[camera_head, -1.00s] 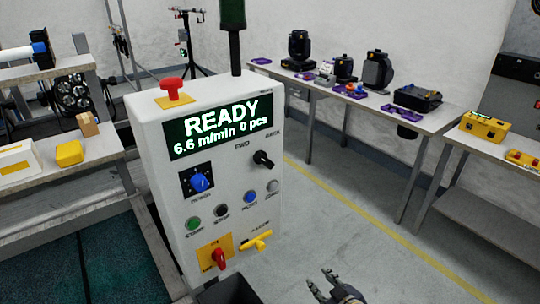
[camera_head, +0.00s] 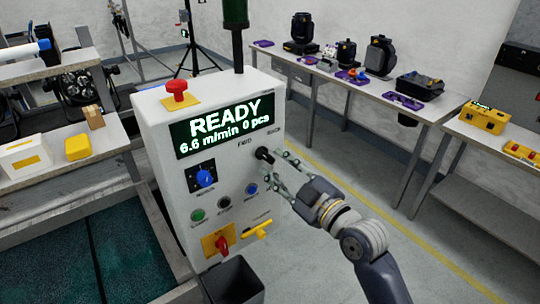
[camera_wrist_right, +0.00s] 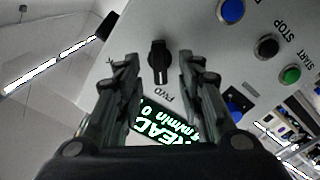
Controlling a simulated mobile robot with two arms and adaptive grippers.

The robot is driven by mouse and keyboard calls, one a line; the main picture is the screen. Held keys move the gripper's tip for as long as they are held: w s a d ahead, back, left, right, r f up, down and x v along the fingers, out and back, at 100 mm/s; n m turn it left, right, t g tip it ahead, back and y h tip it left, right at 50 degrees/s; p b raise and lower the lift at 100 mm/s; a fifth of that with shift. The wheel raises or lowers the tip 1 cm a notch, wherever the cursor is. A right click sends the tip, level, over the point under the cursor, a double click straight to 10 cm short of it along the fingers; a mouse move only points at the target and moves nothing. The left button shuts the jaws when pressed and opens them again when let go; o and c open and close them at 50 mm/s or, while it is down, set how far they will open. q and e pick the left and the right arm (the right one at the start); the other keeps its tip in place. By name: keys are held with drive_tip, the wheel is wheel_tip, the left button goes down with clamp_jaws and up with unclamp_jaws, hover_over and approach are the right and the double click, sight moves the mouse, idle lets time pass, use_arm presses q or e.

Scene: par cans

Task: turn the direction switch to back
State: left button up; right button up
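The direction switch (camera_head: 264,154) is a black rotary knob on the white control box, below the display, with a FWD label on its upper left and another label on its upper right. In the right wrist view the knob (camera_wrist_right: 159,60) shows its grip bar lying up and down the picture, one end towards the FWD label. My right gripper (camera_head: 279,168) is at the box front, right of the knob. In the wrist view my right gripper (camera_wrist_right: 157,72) is open, a finger on each side of the knob, with gaps visible. My left gripper is out of view.
The box also carries a red mushroom button (camera_head: 177,92), a blue knob (camera_head: 205,178), several push buttons, a red switch (camera_head: 222,245) and a yellow handle (camera_head: 257,231). The display (camera_head: 222,124) reads READY. A dark bin (camera_head: 235,281) stands below. Tables line the right wall.

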sight(269, 159)
drive_tip(key=shift+p+x, duration=0.35)
drive_tip(key=shift+x, duration=1.75)
drive_tip(key=shift+d, duration=0.1)
clamp_jaws()
